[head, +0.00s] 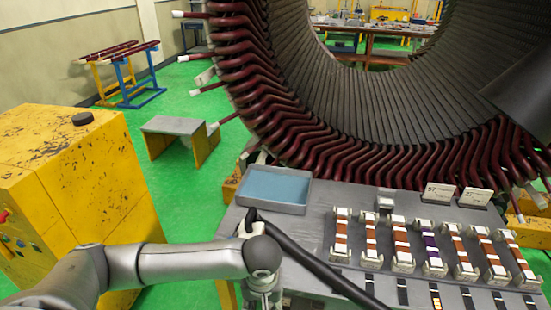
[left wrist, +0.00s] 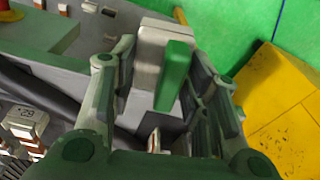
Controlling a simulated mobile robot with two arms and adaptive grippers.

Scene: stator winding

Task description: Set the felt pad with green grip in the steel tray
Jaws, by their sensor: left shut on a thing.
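The felt pad (left wrist: 155,42), a pale grey-white block with a green grip (left wrist: 175,78), sits between the fingers of my left gripper (left wrist: 166,72) in the left wrist view. The gripper is shut on it. In the head view my left arm reaches in from the left to the near left edge of the bench. The fingers there are mostly hidden behind the wrist (head: 263,262). The steel tray (head: 272,207), shallow and blue inside, lies just beyond the wrist at the bench's left end. It looks empty. My right gripper is out of view.
A thick black cable (head: 310,262) crosses the bench beside my wrist. Rows of banded coil pieces in holders (head: 401,240) fill the bench to the right. The large stator (head: 310,130) stands behind. A yellow cabinet (head: 75,180) stands at the left.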

